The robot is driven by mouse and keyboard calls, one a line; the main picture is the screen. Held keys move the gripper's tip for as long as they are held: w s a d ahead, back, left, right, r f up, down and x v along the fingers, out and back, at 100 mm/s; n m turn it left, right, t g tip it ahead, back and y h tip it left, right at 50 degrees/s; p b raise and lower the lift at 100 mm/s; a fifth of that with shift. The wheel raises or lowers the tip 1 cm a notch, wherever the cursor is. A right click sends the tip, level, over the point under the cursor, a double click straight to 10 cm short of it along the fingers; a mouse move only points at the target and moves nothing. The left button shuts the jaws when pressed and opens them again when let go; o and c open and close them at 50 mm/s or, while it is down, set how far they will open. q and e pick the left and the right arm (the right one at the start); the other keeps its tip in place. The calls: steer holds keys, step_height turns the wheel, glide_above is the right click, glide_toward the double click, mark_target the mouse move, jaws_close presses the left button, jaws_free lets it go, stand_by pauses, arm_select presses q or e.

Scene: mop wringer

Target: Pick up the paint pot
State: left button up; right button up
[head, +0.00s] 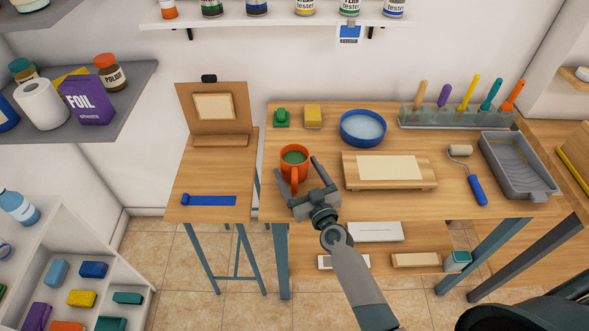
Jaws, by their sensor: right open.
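The paint pot (284,168) is an orange mug-shaped pot with green paint in it and a handle facing the front. It stands upright near the left front of the wooden table. My right gripper (300,176) is open at the pot's near right side. One finger reaches along the pot's right side and the other is near the handle's left side. I cannot tell whether either finger touches the pot. My left gripper is not in view.
A blue bowl (363,129) and a wooden board with paper (389,168) stand right of the pot. A green item (282,118) and a yellow sponge (313,116) lie behind it. A roller (475,189) and grey tray (515,165) are farther right.

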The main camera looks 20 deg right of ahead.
mark_target(301, 164)
stand_by(0.4)
steer(key=c, duration=1.5)
steer(key=shift+r, duration=0.3)
steer(key=shift+r+p, duration=0.45)
steer(key=shift+r, duration=0.25)
steer(key=shift+d+r+p, duration=0.1)
steer(key=shift+r+p, duration=0.3)
steer(key=shift+r, duration=0.85)
steer(key=shift+w+d, duration=0.1)
steer(key=shift+d, duration=0.2)
steer(key=shift+w+d+r+b, duration=0.4)
steer(key=shift+d+r, duration=0.7)
steer(key=shift+d, duration=0.65)
steer(key=shift+w+d+r+b, duration=0.45)
steer(key=shift+d+r, duration=0.6)
steer(key=shift+d, duration=0.65)
steer(key=shift+w+d+r+b, duration=0.4)
steer(key=shift+d+r, duration=0.7)
steer(key=shift+d, duration=0.65)
steer(key=shift+d, duration=0.1)
